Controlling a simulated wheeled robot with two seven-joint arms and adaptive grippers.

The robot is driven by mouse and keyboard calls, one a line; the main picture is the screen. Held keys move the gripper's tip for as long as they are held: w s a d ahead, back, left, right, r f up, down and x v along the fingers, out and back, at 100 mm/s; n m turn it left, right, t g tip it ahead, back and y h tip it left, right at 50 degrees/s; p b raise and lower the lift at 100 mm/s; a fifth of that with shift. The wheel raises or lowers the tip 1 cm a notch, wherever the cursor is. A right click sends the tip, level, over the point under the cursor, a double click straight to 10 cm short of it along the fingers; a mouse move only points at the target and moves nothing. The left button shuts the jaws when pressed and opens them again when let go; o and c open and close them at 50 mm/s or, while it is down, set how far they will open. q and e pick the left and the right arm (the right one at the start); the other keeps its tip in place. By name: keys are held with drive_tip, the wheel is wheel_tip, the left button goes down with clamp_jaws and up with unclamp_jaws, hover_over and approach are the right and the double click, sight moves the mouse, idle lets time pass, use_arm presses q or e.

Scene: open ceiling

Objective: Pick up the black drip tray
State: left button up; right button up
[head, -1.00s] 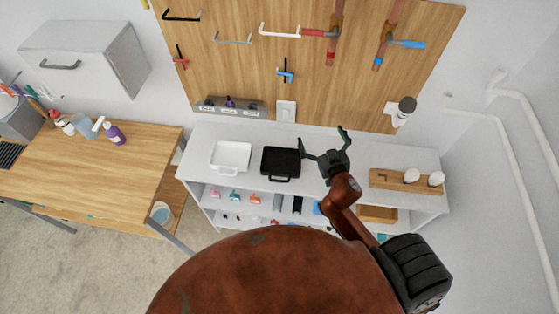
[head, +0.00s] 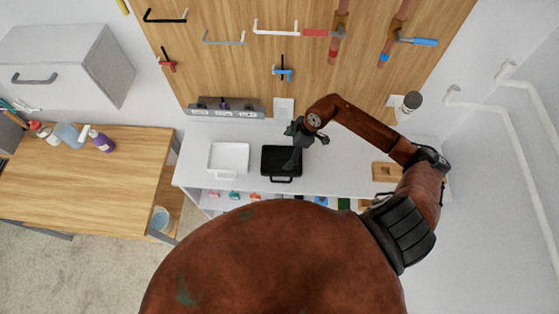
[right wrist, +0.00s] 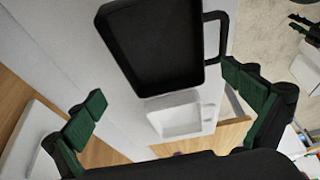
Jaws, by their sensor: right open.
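The black drip tray (head: 275,163) lies on the white shelf top, with its handle toward the front edge. In the right wrist view the tray (right wrist: 155,45) fills the upper middle, its loop handle at the right. My right gripper (head: 297,158) is over the tray's right part in the head view, pointing down. In the right wrist view my right gripper (right wrist: 165,92) is open, its green-padded fingers wide apart, with nothing between them held. The gap between fingers and tray is hard to judge. My left gripper is not in view.
A white tray (head: 229,158) lies left of the black tray; it also shows in the right wrist view (right wrist: 182,118). A wooden block (head: 385,172) sits to the right on the shelf top (head: 340,170). A grey rack (head: 225,106) stands at the back by the pegboard (head: 230,65).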

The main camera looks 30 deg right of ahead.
sight(278, 163)
drive_tip(key=x, duration=0.2)
drive_tip(key=p+x, duration=0.1)
drive_tip(key=x, duration=0.1)
drive_tip(key=s+p+x, duration=0.1)
drive_tip(key=x, duration=0.1)
drive_tip(key=shift+w+d+f, duration=0.1)
drive_tip(key=shift+d+f, duration=0.1)
drive_tip(key=shift+f, duration=0.05)
drive_tip(key=shift+w+a+f, duration=0.15)
drive_tip(key=shift+f, duration=0.35)
drive_tip(key=shift+c, duration=0.6)
drive_tip(key=c, duration=0.8)
